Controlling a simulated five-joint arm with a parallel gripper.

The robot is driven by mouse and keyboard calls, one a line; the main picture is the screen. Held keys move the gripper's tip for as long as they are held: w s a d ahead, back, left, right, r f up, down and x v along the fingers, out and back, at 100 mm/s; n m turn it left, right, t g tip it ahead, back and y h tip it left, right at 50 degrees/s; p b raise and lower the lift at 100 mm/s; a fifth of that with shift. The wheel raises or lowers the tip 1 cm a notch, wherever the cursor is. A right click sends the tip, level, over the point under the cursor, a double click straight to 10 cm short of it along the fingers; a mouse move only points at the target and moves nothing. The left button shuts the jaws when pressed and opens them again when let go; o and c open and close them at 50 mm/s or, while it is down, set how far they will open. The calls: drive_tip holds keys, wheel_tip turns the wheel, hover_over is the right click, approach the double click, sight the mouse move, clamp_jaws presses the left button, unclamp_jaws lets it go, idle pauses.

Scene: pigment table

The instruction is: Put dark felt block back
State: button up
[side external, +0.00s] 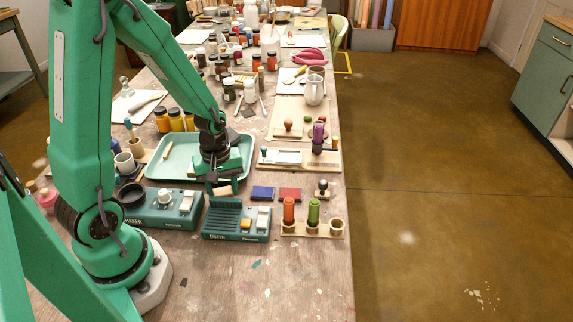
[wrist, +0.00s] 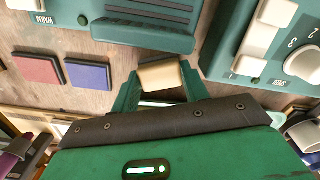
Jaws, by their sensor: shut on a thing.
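My gripper (side external: 221,183) is low over the front right edge of the pale green tray (side external: 150,172). In the wrist view my gripper (wrist: 160,84) is shut on a small block with a beige, wood-like face (wrist: 158,75). The block also shows below the fingers in the side view (side external: 222,191). The block is just behind the green dryer unit (side external: 236,222), whose slotted rack shows ahead of the fingers in the wrist view (wrist: 150,33). I cannot tell whether the block touches anything below.
A second green unit with knobs (side external: 172,212) stands left of the dryer. A blue pad (side external: 262,193) and a red pad (side external: 290,194) lie to the right. A wooden holder (side external: 312,231) with orange and green handles stands front right. Jars crowd behind the tray. The front table is clear.

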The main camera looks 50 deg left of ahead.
sight(223, 191)
drive_tip(key=o, duration=0.7)
drive_tip(key=shift+f, duration=0.1)
drive_tip(key=shift+o, duration=0.2)
wheel_tip(223, 191, up, 12)
idle(0.7)
drive_tip(key=shift+r, duration=0.2)
idle(0.3)
drive_tip(key=s+d+r+m+t, duration=0.2)
drive_tip(key=d+r+m, duration=0.1)
drive_tip(key=r+m, duration=0.2)
drive_tip(key=s+d+r+m+t, duration=0.3)
drive_tip(key=r+m, duration=0.3)
drive_tip(key=m, duration=0.2)
drive_tip(key=shift+s+d+r+t, duration=0.2)
drive_tip(key=shift+s+d+t, duration=0.15)
drive_tip(key=shift+d, duration=0.4)
